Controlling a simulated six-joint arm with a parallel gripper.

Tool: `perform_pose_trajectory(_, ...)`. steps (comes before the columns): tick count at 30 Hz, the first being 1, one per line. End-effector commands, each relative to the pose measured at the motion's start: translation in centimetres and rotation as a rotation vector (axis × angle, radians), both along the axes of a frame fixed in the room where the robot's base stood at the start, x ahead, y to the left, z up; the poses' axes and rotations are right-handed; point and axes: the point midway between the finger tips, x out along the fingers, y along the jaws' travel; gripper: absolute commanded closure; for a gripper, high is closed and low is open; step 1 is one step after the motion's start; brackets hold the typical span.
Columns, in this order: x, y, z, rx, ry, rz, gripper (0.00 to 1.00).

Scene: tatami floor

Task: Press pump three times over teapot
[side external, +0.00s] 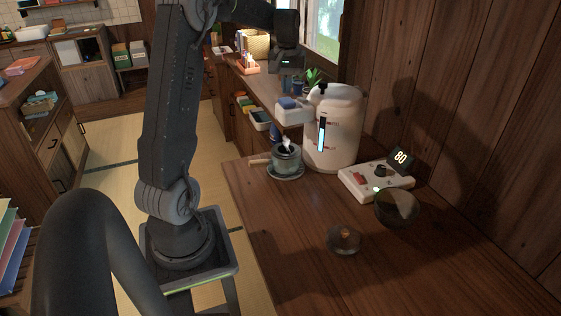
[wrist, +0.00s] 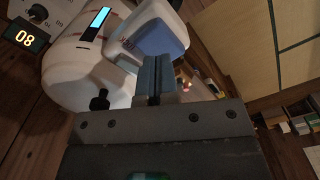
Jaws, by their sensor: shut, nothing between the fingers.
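The white water dispenser (side external: 345,135) stands at the back of the wooden counter, with a lit blue level strip. Its pump head (side external: 294,115) juts left and has a blue-grey top. The open dark teapot (side external: 287,162) sits on a saucer below this head, its handle to the left; a pale patch shows at its mouth. My gripper (side external: 287,84) points down just above the pump head, fingers shut and empty. In the wrist view the shut fingers (wrist: 155,78) overlap the pump head (wrist: 150,35); I cannot tell whether they touch. The teapot is not visible there.
A control box (side external: 375,184) with a display reading 80 (side external: 400,158) stands right of the dispenser. A dark bowl (side external: 397,208) and a small round lid-like piece (side external: 343,240) lie on the counter (side external: 290,225). The front of the counter is clear. Shelves stand behind.

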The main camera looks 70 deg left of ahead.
Motion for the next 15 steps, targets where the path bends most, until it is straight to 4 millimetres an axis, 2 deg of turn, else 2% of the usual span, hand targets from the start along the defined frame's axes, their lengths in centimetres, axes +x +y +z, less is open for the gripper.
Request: perform_pose_trajectory(15, 0.0, 0.0, -1.5, -0.001, 0.0, 0.0, 1.0)
